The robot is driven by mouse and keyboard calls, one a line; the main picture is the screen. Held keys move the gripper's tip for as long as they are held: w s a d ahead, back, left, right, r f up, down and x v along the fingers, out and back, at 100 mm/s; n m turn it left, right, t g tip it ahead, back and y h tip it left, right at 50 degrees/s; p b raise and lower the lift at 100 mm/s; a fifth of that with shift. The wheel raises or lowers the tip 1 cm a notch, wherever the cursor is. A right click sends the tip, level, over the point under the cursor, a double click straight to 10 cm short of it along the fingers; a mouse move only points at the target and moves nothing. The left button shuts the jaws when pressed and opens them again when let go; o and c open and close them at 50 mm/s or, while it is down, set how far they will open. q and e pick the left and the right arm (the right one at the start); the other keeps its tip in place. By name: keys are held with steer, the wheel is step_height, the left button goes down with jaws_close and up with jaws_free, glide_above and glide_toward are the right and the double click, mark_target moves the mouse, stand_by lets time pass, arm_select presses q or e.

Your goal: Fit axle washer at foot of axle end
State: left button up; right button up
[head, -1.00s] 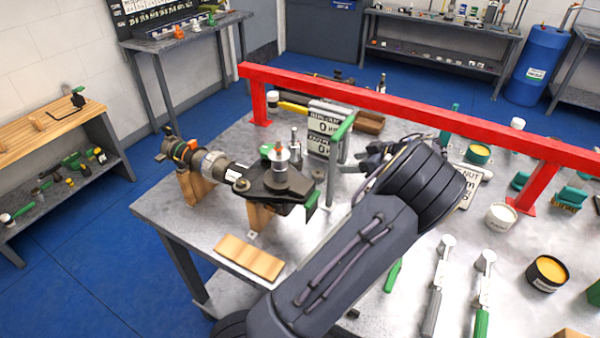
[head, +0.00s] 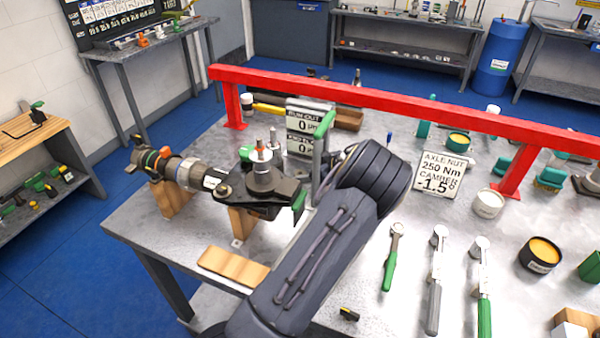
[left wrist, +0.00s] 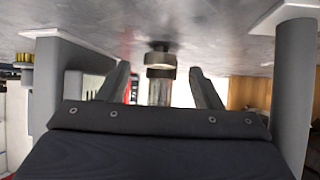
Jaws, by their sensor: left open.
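The dark hub assembly (head: 275,192) sits on wooden blocks at the table's left. I cannot make out the axle washer. My right gripper is not in view.
A red rail (head: 400,104) crosses behind the hub. A grey stand with a green top (head: 325,125) and a gauge sign (head: 304,120) stand close to it. Wrenches (head: 436,280), tubs (head: 488,204) and an axle nut card (head: 438,175) lie to the right.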

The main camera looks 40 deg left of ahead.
arm_select(q)
steer(key=shift+a+f, duration=0.3)
steer(key=shift+a, duration=0.15)
steer(key=c, duration=1.1)
steer(key=shift+r, duration=0.15)
